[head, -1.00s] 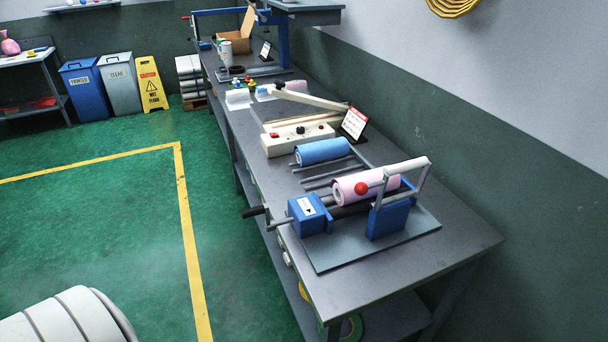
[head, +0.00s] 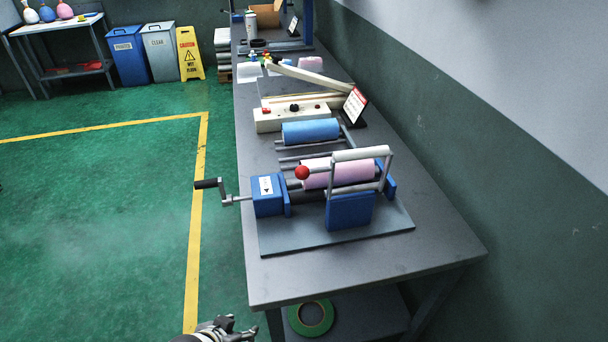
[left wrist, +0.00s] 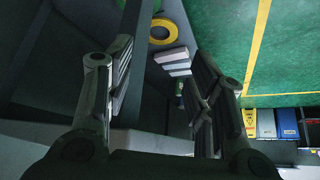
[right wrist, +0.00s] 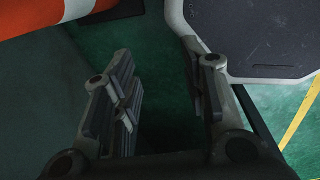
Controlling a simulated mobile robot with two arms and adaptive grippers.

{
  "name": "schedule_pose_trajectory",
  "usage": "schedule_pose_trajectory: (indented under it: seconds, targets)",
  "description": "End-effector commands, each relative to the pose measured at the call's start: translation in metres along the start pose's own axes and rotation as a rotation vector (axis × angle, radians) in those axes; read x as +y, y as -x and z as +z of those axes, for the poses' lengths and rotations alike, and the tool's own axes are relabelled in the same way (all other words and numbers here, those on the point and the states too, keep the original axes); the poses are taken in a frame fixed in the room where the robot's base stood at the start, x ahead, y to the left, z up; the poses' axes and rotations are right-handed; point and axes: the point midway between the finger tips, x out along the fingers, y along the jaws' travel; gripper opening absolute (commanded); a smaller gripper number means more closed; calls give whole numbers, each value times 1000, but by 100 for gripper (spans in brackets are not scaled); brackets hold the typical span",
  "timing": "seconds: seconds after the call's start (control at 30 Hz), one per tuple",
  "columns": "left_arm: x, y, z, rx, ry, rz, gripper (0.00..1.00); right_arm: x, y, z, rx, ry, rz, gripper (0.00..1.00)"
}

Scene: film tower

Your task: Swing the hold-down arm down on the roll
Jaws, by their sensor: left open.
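The hold-down arm is a grey rod frame with a white roller (head: 361,154) across its top and a red ball knob (head: 302,172) at its left side. It stands up from a blue bracket (head: 350,211), with the white roller above the pink roll (head: 345,173). My left gripper (head: 236,329) shows at the bottom edge of the head view, low and in front of the bench, well apart from the arm. Its fingers are spread and empty in the left wrist view (left wrist: 165,75). My right gripper (right wrist: 165,88) is open and empty, seen only in the right wrist view.
A crank handle (head: 207,184) sticks out left of the blue gearbox (head: 268,195). A blue roll (head: 310,132) and a white control box (head: 291,116) lie behind on the bench (head: 440,244). Green tape (head: 311,317) sits on the lower shelf. The floor to the left is clear.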

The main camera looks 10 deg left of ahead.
Motion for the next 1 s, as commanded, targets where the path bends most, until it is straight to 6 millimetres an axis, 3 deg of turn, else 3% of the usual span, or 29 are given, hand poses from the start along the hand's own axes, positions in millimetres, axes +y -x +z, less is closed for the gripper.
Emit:
schedule_pose_trajectory:
  seconds: [0.13,0.3,0.5,0.6,0.73,0.87,1.0]
  targets:
    - [5,43,-50,117,-52,21,49,-13,-4,7,-9,-3,-15,40]
    - [12,77,-145,418,-172,91,49,-27,-5,10,-14,-4,-32,40]
    - [18,125,-238,763,-283,185,49,-26,-6,8,-11,-3,-30,40]
    - [18,151,-268,893,-317,224,49,-21,-6,5,-8,-2,-24,40]
    - [17,173,-288,989,-335,254,49,-15,-6,4,-6,-3,-17,40]
    - [18,178,-298,1022,-337,264,49,-12,-5,4,-6,-4,-14,40]
    - [25,172,-313,1026,-334,265,49,-12,1,4,-6,-4,-14,40]
